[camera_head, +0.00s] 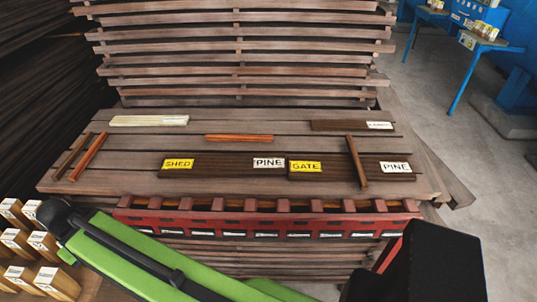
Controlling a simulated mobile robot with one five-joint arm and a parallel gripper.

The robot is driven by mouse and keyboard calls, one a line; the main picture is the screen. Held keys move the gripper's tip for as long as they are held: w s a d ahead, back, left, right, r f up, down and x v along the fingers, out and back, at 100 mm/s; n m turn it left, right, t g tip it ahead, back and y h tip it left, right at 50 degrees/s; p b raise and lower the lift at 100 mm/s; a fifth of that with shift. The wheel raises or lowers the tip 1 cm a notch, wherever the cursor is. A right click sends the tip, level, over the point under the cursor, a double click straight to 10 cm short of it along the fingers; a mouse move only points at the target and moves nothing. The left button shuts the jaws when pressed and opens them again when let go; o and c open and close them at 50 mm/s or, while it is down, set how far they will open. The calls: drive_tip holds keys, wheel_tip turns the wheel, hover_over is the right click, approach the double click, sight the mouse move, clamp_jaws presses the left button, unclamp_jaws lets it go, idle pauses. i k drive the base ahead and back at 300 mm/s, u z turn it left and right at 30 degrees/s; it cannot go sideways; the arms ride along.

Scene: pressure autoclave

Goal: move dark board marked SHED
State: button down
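The dark brown board marked SHED (222,167) lies flat on the plank stack near its front. A yellow SHED label is at its left end and a white PINE label at its right end. Its right end is close to or touching a similar dark board marked GATE (350,170), which also has a white PINE label. My green and black arm crosses the bottom of the view, in front of the stack and apart from the board. I cannot make out gripper fingers in this view.
A pale board (150,121), a reddish strip (239,138) and a dark labelled board (338,125) lie farther back. Thin sticks lie at both sides. A red slotted rack (270,222) runs along the front. Labelled blocks (45,280) stand lower left. Floor is open at right.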

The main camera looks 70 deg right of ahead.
sight(274, 163)
drive_tip(key=k, duration=1.2)
drive_tip(key=z, duration=0.65)
drive_tip(key=i, duration=1.35)
drive_tip(key=u, duration=0.25)
